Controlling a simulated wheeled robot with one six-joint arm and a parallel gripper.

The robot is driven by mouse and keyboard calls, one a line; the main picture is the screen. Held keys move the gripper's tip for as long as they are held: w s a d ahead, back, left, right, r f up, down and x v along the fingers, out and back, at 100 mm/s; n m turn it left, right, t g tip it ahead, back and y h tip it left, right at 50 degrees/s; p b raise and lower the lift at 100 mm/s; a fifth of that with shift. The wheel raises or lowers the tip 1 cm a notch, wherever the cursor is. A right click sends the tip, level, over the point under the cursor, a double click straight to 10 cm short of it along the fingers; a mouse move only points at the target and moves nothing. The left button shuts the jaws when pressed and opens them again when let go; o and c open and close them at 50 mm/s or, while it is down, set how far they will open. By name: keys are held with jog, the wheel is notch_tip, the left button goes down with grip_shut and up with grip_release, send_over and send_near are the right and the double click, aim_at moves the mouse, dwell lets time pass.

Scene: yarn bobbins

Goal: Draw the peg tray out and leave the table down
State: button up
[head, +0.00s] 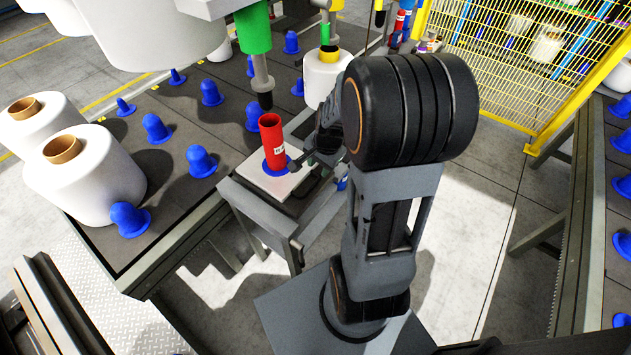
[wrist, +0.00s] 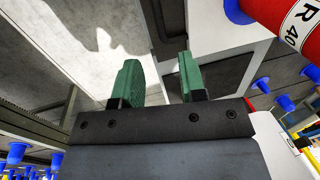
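The peg tray (head: 262,181) is a pale flat plate on a grey frame beside the dark table. A red tube (head: 272,142) stands upright on its blue peg base (head: 276,166). In the wrist view the red tube (wrist: 300,22) shows at the upper right, above a pale box-like part. My gripper (head: 304,162) is at the tray's right side in the head view, partly hidden by my arm. In the wrist view its two green fingers (wrist: 159,75) are apart, with no object clearly held between them. Whether a finger touches the tray, I cannot tell.
The dark table (head: 178,185) carries several blue pegs (head: 201,161) and large white bobbins (head: 92,180). A green-collared spindle (head: 255,45) hangs just above the red tube. A yellow fence (head: 530,60) stands behind. Clear floor (head: 480,220) lies to the right.

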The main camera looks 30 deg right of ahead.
aim_at(314, 184)
jog(key=f, duration=0.3)
jog(key=w+f, duration=0.1)
jog(key=f, duration=0.2)
jog(key=f+b, duration=0.1)
jog(key=f, duration=0.2)
jog(key=shift+w+a, duration=0.25)
jog(key=shift+a, duration=0.15)
grip_shut()
